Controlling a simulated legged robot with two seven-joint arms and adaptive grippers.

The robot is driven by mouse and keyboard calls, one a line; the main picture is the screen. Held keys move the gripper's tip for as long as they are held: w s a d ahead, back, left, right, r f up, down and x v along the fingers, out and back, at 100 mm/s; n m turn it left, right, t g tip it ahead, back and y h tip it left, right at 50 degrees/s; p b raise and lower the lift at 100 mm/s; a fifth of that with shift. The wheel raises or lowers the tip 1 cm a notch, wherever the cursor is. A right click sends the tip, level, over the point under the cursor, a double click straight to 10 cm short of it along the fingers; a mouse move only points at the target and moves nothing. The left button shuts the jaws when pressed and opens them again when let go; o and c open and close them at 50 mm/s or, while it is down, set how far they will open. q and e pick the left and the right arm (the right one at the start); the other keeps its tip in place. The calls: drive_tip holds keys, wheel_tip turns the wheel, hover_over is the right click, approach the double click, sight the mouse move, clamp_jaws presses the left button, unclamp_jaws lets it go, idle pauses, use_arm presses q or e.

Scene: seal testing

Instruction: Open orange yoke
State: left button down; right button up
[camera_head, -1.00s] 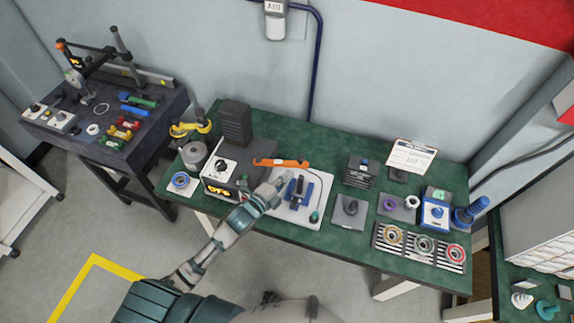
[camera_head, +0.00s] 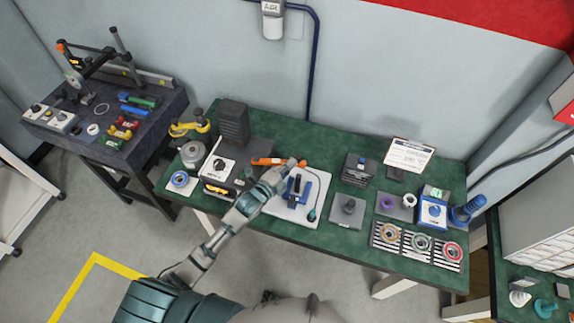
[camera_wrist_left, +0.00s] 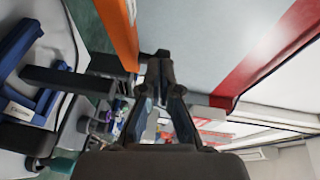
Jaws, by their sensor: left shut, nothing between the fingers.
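The orange yoke (camera_head: 268,161) is a bar at the back of the white plate on the green table. In the left wrist view the orange yoke (camera_wrist_left: 118,30) is a large orange bar at the upper left. My left gripper (camera_head: 299,164) is at the right part of the bar and covers some of it. In the left wrist view the fingers of my left gripper (camera_wrist_left: 158,62) are together and empty, close beside the end of the bar. I cannot tell whether they touch it. My right gripper is not in view.
A blue fixture (camera_head: 296,190) stands on the white plate (camera_head: 283,213) just in front of the yoke. A dark finned block (camera_head: 234,122) is at the back left. Several seal rings and small devices fill the right of the green table (camera_head: 335,237).

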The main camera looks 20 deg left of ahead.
sight(300, 159)
use_arm(q)
drive_tip(key=d, duration=0.1)
drive_tip(key=w+d+n+y, duration=0.1)
drive_tip(key=d, duration=0.1)
drive_tip(key=w+d+y, duration=0.1)
drive_tip(key=shift+d+r+t+p, duration=0.25)
drive_tip(key=shift+r+t+p, duration=0.05)
drive_tip(key=shift+r+p, duration=0.1)
drive_tip(key=w+a+n+y, duration=0.1)
drive_tip(key=w+n+y, duration=0.1)
drive_tip(key=shift+a+f+y, duration=0.15)
drive_tip(key=shift+a+y, duration=0.15)
drive_tip(key=shift+a, duration=0.05)
drive_tip(key=w+a+y, duration=0.1)
drive_tip(key=w+a, duration=0.3)
drive_tip(key=w, duration=0.3)
drive_tip(key=shift+a+n+p, duration=0.3)
drive_tip(key=shift+a+n, duration=0.05)
drive_tip(key=shift+n, duration=0.05)
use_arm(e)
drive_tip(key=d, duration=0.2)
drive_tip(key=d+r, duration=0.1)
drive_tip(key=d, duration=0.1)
